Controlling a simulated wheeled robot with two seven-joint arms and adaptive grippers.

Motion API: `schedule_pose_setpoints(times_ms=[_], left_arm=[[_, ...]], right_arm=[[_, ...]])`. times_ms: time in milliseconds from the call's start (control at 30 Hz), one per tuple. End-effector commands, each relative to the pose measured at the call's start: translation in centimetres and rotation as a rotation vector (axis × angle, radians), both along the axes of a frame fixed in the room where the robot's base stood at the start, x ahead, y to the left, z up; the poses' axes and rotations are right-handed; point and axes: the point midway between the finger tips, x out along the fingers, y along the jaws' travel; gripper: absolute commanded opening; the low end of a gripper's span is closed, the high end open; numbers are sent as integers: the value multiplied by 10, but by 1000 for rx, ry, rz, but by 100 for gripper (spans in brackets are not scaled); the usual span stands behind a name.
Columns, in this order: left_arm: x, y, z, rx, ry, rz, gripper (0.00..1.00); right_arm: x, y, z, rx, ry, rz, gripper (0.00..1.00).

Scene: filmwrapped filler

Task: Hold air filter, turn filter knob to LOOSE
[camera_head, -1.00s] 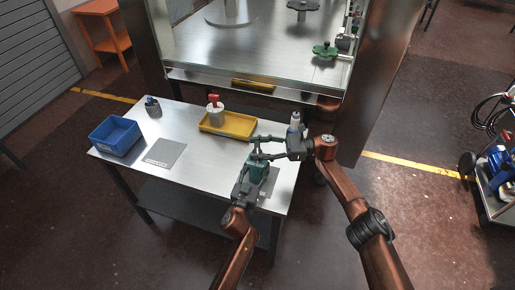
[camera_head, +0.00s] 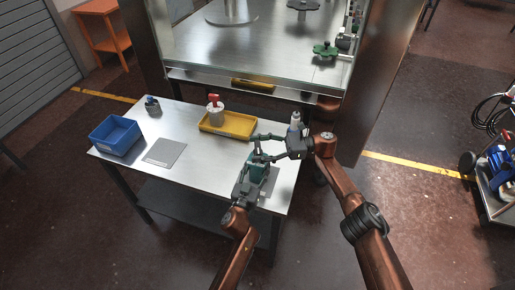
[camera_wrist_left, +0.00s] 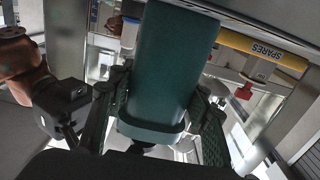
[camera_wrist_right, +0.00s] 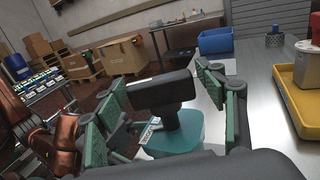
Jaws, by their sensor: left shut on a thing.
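The air filter is a teal body (camera_wrist_left: 172,65) gripped between the pads of my left gripper (camera_wrist_left: 158,108), which is shut on it. In the head view the teal filter (camera_head: 257,172) is over the right end of the table, partly hidden by the grippers. Its black knob (camera_wrist_right: 160,92) shows in the right wrist view above the teal body, with a small white label (camera_wrist_right: 150,132) beside it. My right gripper (camera_head: 262,147) is open, its green pads on either side of the knob with gaps visible. The label's text is too small to read surely.
On the table (camera_head: 205,165) stand a blue bin (camera_head: 116,136), a yellow tray (camera_head: 228,124), a red-topped white container (camera_head: 215,108), a grey plate (camera_head: 164,152) and a white bottle (camera_head: 295,121) close behind the right gripper. A glass-fronted cabinet (camera_head: 255,60) stands behind.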

Motion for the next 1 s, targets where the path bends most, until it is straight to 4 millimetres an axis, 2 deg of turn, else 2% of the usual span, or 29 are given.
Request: schedule_pose_setpoints(times_ms=[367, 467, 700, 833, 1000], left_arm=[[0, 1, 0, -1, 0, 1, 13], [0, 1, 0, -1, 1, 2, 13], [1, 1, 0, -1, 1, 2, 13], [1, 2, 0, -1, 1, 3, 13], [1, 2, 0, 0, 1, 3, 13]], right_arm=[[1, -4, 2, 1, -1, 0, 70], [2, -15, 1, 1, -1, -3, 70], [6, -54, 1, 0, -1, -2, 70], [7, -68, 1, 0, 0, -1, 70], [7, -75, 1, 1, -1, 0, 70]])
